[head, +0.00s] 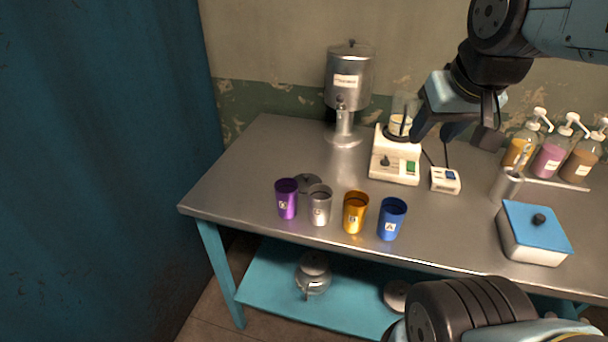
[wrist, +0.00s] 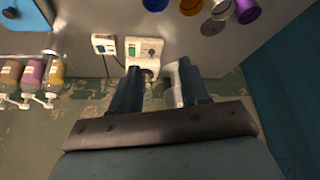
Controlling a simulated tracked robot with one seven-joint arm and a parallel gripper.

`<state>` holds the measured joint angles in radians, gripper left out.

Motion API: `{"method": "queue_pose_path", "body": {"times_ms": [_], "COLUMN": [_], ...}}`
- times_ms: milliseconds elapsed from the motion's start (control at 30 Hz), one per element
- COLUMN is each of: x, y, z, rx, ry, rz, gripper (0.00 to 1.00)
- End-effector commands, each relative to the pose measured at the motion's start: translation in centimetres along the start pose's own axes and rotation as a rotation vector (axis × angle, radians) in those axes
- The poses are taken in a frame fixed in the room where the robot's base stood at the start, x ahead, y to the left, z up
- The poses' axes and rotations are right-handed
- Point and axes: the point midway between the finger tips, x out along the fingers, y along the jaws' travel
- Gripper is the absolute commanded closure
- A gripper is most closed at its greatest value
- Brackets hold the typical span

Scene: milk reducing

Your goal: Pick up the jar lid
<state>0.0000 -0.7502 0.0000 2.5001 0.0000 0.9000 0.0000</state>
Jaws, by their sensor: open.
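A dark grey round lid with a small knob (head: 307,183) lies on the metal table, behind the purple and silver cups, which partly hide it. It also shows in the wrist view (wrist: 212,27) near the top, beside the cups. A white round lid-like piece (head: 396,294) is on the lower shelf, partly hidden by my arm; I cannot tell which is the jar's lid. A glass jar (head: 313,273) with a pale top stands on that shelf. My gripper (head: 455,132) is open and empty, raised above the back of the table, to the right of the dark lid and apart from it.
Purple (head: 286,198), silver (head: 319,204), gold (head: 355,212) and blue (head: 391,218) cups stand along the front edge. A metal dispenser (head: 347,80) and white stirrer (head: 395,160) stand behind. A blue-lidded box (head: 533,233) and pump bottles (head: 553,150) are right. The table's left is clear.

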Motion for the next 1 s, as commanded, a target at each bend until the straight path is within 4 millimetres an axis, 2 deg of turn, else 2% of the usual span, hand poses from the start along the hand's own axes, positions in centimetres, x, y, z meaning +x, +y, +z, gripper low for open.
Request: {"method": "queue_pose_path", "body": {"times_ms": [33, 167, 267, 533, 800, 1000], "x": [0.0, 0.7, 1.9, 7.2, 13.8, 18.9], "y": [0.0, -0.4, -0.8, -4.2, -8.9, -12.8], "z": [-0.1, -0.9, -2.3, -7.0, -10.2, -11.4], "rx": [-0.002, -0.020, -0.050, -0.159, -0.270, -0.356], "ry": [-0.001, -0.012, -0.027, -0.083, -0.134, -0.166], "rz": [-0.002, -0.019, -0.048, -0.132, -0.180, -0.192], "gripper": [0.49, 0.36, 0.27, 0.01, 0.00, 0.00]}}
